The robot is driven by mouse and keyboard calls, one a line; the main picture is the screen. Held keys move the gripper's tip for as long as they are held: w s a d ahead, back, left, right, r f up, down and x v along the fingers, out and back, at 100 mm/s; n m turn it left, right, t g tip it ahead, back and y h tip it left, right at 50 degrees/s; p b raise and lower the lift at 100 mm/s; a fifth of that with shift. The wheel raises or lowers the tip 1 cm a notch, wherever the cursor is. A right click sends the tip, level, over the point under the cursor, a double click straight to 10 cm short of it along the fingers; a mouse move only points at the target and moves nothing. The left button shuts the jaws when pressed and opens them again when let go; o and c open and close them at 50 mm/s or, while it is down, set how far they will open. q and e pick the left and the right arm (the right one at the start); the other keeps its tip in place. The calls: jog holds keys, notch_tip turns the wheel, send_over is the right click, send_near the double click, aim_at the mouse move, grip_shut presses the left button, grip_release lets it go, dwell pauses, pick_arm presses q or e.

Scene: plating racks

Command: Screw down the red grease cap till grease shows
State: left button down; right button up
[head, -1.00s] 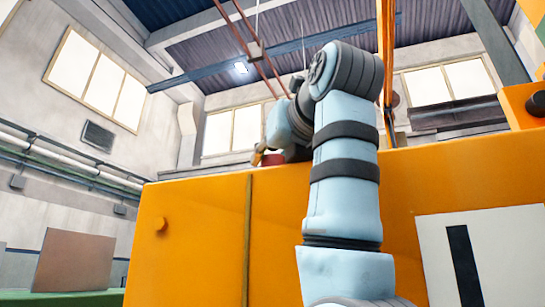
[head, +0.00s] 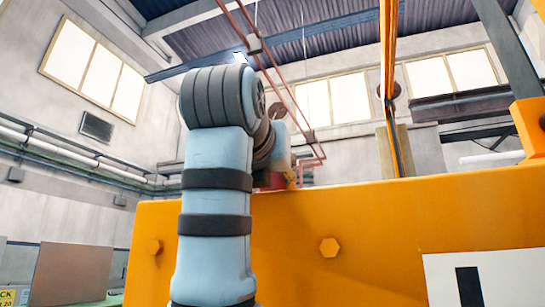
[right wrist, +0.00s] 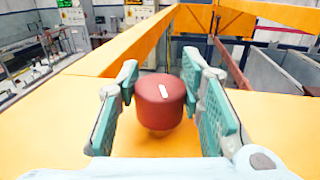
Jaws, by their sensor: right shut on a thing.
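The red grease cap (right wrist: 160,101) is a rounded cylinder with a short white mark on its top, seen in the right wrist view. It stands upright on a tan stem above the orange top surface. My right gripper (right wrist: 161,88) has a teal-padded finger on each side of the cap and is shut on it. In the head view a little of the red cap (head: 277,181) shows above the orange edge, beside my right gripper (head: 291,177), partly behind my arm. I can make out no grease around the cap. My left gripper is not in view.
An orange beam (right wrist: 128,46) runs along the left of the wrist view. The orange top around the cap is mostly clear.

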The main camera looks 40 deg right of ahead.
jog(key=m+g+h+p, duration=0.1)
jog(key=g+p, duration=0.1)
jog(key=m+g+h+p, duration=0.1)
jog(key=m+g+p, duration=0.1)
jog(key=m+g+h+p, duration=0.1)
jog(key=g+p, duration=0.1)
jog(key=p, duration=0.1)
jog(key=shift+r+m+g, duration=0.3)
jog(key=shift+m+g, duration=0.1)
jog(key=shift+s+f+m+g+h+p, duration=0.15)
jog(key=shift+m+g+h+p, duration=0.15)
jog(key=shift+m+g+p, duration=0.6)
jog(key=o, duration=1.2)
jog(key=shift+f, duration=0.1)
jog(key=shift+a, duration=0.1)
jog(key=a, duration=0.7)
jog(key=shift+s+a, duration=0.3)
jog(key=shift+s, duration=0.1)
jog(key=shift+w+d, duration=0.1)
jog(key=shift+d, duration=0.25)
